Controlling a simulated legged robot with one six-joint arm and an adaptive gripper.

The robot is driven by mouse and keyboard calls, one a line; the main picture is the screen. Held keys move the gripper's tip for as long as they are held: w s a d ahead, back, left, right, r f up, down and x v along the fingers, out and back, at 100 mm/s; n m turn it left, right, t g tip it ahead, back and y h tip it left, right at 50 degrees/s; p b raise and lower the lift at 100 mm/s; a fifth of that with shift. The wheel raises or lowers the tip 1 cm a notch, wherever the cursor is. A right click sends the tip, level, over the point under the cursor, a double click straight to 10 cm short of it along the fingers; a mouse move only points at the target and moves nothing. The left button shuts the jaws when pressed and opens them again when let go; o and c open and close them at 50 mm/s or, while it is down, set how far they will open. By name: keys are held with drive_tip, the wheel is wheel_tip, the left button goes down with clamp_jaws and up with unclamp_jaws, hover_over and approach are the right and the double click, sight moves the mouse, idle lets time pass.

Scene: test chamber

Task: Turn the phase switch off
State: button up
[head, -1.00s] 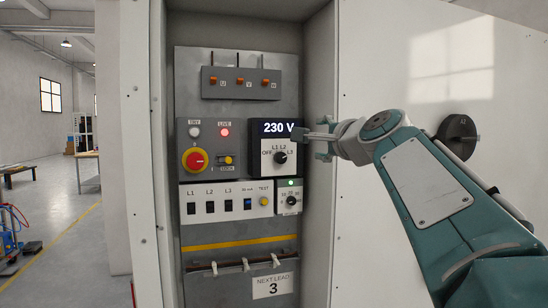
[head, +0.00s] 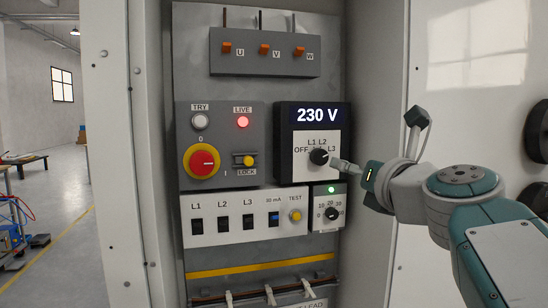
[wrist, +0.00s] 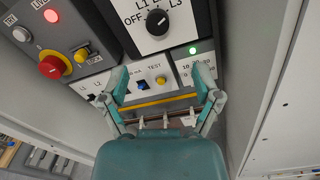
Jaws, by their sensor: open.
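The phase switch (head: 319,157) is a round black knob on a white plate, marked OFF, L1, L2 and L3, under a display (head: 318,115) reading 230 V. I cannot tell surely which mark its pointer faces. In the wrist view the knob (wrist: 158,22) is at the top, beyond the fingertips. My gripper (wrist: 162,88) is open and empty, its two teal fingers spread apart below the knob in that view. In the head view my gripper (head: 347,166) is just right of the knob; I cannot tell whether it touches.
A red and yellow rotary switch (head: 202,161), a lit red LIVE lamp (head: 242,122) and a yellow lock (head: 245,160) are to the left. Breaker switches (head: 222,224) and a small dial (head: 331,213) are below. The cabinet's side wall (head: 376,80) is close on the right.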

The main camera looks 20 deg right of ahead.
sight(321, 158)
drive_tip(key=w, duration=1)
drive_tip(key=shift+w+a, duration=0.15)
drive_tip(key=shift+a, duration=0.15)
clamp_jaws()
